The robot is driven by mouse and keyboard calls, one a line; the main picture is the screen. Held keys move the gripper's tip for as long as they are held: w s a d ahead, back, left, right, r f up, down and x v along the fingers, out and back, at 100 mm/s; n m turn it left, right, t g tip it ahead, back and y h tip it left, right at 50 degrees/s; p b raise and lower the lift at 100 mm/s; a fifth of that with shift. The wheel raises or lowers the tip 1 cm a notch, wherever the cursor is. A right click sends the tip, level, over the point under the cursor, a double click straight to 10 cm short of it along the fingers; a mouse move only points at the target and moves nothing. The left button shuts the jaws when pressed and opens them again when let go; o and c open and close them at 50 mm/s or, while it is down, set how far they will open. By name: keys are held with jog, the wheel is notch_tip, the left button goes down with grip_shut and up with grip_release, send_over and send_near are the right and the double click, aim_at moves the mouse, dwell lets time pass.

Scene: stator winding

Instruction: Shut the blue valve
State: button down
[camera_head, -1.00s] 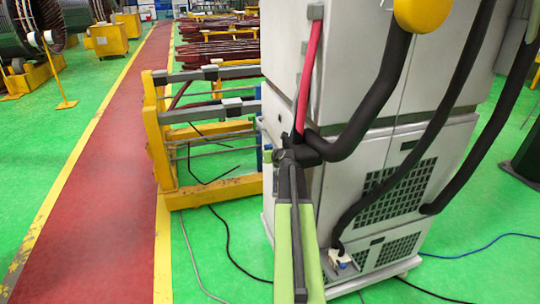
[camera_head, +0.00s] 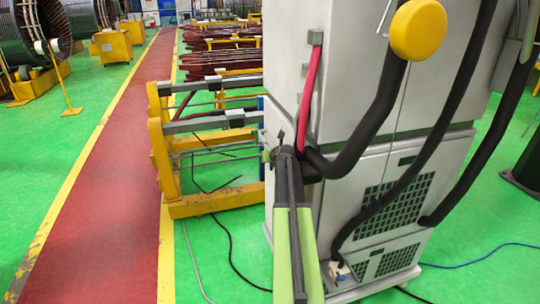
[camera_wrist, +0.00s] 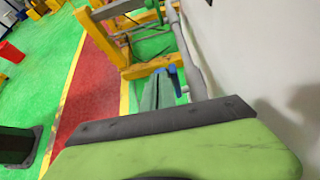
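A small blue part, seemingly the blue valve's handle (camera_wrist: 173,73), shows in the wrist view beside a grey pipe (camera_wrist: 190,60) along the pale cabinet's side. It stands just beyond my gripper (camera_wrist: 158,92), whose greyish-green finger ends point toward it. I cannot tell whether they touch it. In the head view my green and dark arm reaches forward to the cabinet's left edge, and my gripper (camera_head: 270,154) is mostly hidden behind the arm's end. The finger gap is too small and hidden to judge.
A yellow rack (camera_head: 205,203) stands behind left. The red walkway (camera_head: 95,190) at left is clear. Dark cables lie on the green floor.

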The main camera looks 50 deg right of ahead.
jog(key=shift+w+d+r, duration=0.1)
jog(key=shift+w+r, duration=0.15)
jog(key=shift+w, duration=0.2)
jog(key=s+a+p, duration=0.2)
jog(key=s, duration=0.2)
notch_tip(320, 180, up, 9)
jog(key=w+d+p, duration=0.1)
jog(key=w+p, duration=0.1)
jog(key=p, duration=0.6)
jog(key=shift+s, duration=0.1)
